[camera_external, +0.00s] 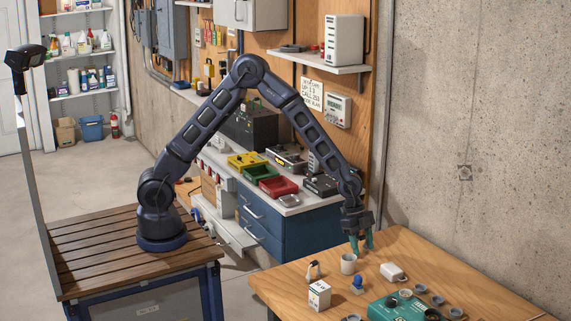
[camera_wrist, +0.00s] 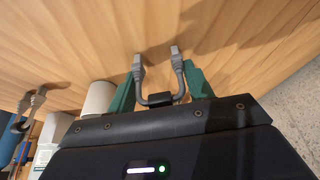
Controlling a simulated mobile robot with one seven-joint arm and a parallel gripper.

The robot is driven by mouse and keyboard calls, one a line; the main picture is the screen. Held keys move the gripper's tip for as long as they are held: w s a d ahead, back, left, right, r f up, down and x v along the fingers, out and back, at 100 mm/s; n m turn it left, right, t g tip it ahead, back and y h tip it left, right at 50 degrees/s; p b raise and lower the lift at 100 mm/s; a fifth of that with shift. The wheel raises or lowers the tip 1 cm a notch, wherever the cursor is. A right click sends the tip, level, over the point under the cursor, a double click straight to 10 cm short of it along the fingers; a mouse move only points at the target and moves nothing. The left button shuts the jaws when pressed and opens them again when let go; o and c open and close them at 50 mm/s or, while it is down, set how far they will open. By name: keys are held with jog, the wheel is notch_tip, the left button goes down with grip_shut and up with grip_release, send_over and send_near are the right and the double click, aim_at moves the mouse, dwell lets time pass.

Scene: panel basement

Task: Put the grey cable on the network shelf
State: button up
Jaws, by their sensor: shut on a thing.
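My gripper (camera_external: 362,242) with teal fingers hangs above the wooden table, just behind and right of a white mug. In the wrist view my gripper (camera_wrist: 164,92) is shut on the grey cable (camera_wrist: 155,102), a short U-shaped lead with two plugs pointing away from the palm. The cable is too small to make out in the external view. The network shelf (camera_external: 315,62) is a pale board on the plywood wall, up and left of my gripper. It holds a white upright device (camera_external: 343,40) and a flat dark box (camera_external: 292,48).
On the table (camera_external: 440,262) stand the white mug (camera_external: 348,265), a white box (camera_external: 319,295), a blue-topped item (camera_external: 357,284), a white adapter (camera_external: 393,272) and a teal box (camera_external: 390,309).

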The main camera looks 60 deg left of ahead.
jog(key=shift+f, duration=0.1)
jog(key=o, duration=0.9)
jog(key=shift+o, duration=0.2)
